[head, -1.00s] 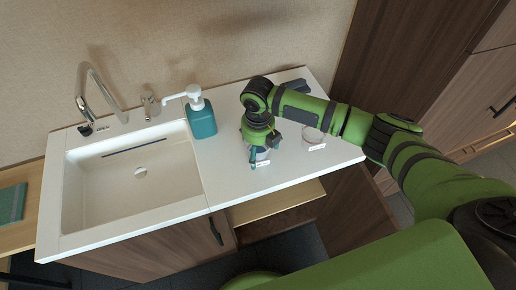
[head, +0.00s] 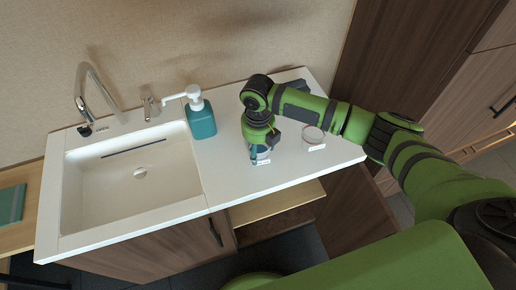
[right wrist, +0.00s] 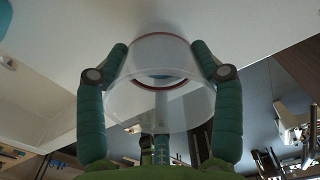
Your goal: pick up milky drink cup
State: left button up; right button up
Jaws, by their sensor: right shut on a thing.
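A translucent, milky-looking cup (right wrist: 150,105) is between the two green fingers of my right gripper (right wrist: 160,50) in the right wrist view. A reddish ring shows at its far end. In the head view my right gripper (head: 262,151) points down at the counter and is shut on this cup (head: 263,156), which is mostly hidden by the fingers. The cup seems upright at the counter surface; I cannot tell whether it is lifted. My left gripper is not in view.
A second clear cup with a reddish rim (head: 313,136) stands right of the gripper, with a small white label (head: 317,147) before it. A teal soap dispenser (head: 201,120) stands to the left, beside the sink (head: 130,185).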

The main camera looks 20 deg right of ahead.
jog(key=shift+r, duration=0.65)
jog(key=shift+r+b, duration=0.6)
jog(key=shift+r, duration=0.35)
jog(key=w+d+r+b, duration=0.3)
jog(key=d+r, duration=0.4)
jog(key=d, duration=0.4)
jog(key=shift+b, duration=0.55)
jog(key=shift+o, duration=0.2)
jog(key=shift+w+r, duration=0.1)
jog(key=shift+r, duration=0.05)
